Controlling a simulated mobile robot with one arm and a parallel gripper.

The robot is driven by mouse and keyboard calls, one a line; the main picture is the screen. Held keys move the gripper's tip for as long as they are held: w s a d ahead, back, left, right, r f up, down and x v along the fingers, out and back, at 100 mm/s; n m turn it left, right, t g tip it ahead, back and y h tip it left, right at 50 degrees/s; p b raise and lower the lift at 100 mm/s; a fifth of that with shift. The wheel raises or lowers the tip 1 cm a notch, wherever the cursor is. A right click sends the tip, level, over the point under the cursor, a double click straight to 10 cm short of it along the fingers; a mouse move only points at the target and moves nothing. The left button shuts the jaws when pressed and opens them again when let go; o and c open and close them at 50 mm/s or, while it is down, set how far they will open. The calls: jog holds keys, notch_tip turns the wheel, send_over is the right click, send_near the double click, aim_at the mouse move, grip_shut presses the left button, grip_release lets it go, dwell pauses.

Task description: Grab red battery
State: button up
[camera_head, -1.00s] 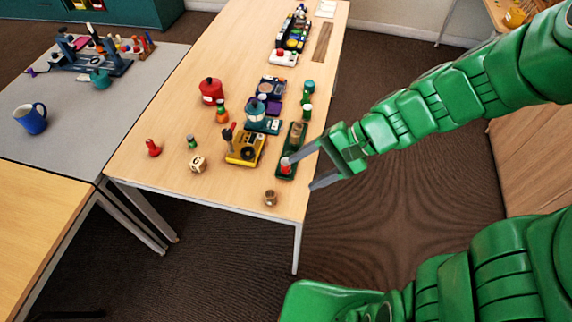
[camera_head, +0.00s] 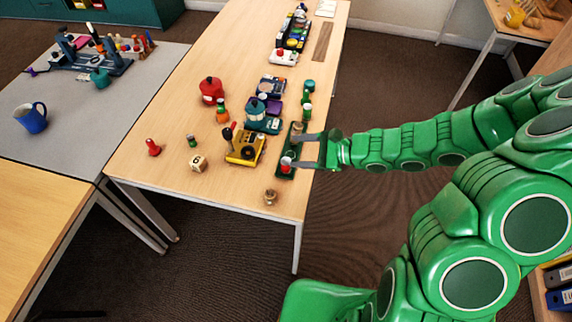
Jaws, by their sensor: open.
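A small red piece with a pale top (camera_head: 286,166) stands at the near end of a dark green tray (camera_head: 284,175) at the right edge of the wooden table. It may be the red battery, but it is too small to tell. A brownish piece lies at the tray's far end. My gripper (camera_head: 294,151) reaches in from the right, over the tray, with its two fingers spread apart and nothing visible between them. The near finger's tip is close to the red piece; I cannot tell if they touch. The fingers hide part of the tray.
A yellow toy vehicle (camera_head: 243,148) stands just left of the tray, with a teal one (camera_head: 262,117) behind it. A red pawn (camera_head: 153,148), a die (camera_head: 198,164), a red canister (camera_head: 211,90) and a small brown pot (camera_head: 270,197) stand around. The table's front left is mostly clear.

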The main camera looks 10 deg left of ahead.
aim_at(286, 164)
jog(key=f+m, duration=0.2)
jog(key=f, duration=0.1)
jog(key=w+d+f+m+t, duration=0.1)
jog(key=f+m, duration=0.1)
jog(key=f, duration=0.2)
jog(key=w+f+m+t, duration=0.1)
jog(key=f+m, duration=0.1)
jog(key=f, duration=0.1)
jog(key=shift+d+f+h, duration=0.25)
jog(key=shift+d+h, duration=0.05)
jog(key=shift+d, duration=0.1)
jog(key=shift+x, duration=3.9)
jog(key=shift+w, duration=0.15)
jog(key=c, duration=1.1)
jog(key=shift+r, duration=0.1)
jog(key=shift+r, duration=4.9)
